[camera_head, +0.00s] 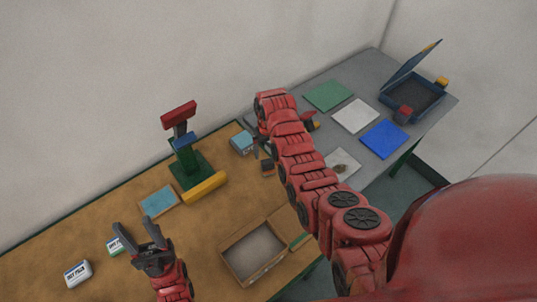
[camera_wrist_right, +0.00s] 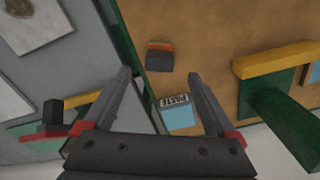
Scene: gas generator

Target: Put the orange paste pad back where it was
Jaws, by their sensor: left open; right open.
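A small dark block with an orange-brown face (camera_wrist_right: 160,56), which looks like the orange paste pad, sits on the brown desk mat in the right wrist view. It shows as a small dark block in the head view (camera_head: 267,168). My right gripper (camera_wrist_right: 160,75) is open and empty, with the block just beyond its fingertips, apart from them as far as I can tell. A light blue box marked PASTE (camera_wrist_right: 178,116) shows between the fingers; in the head view it stands left of the block (camera_head: 242,144). My left gripper (camera_head: 132,233) is open and empty over the mat's left.
A green stand with a red top (camera_head: 190,165), a yellow bar (camera_head: 206,188) and an open cardboard box (camera_head: 224,262) are nearby. The grey table holds green, white and blue sheets (camera_head: 384,138) and an open blue case (camera_head: 388,104) with a yellow and a red block at it.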

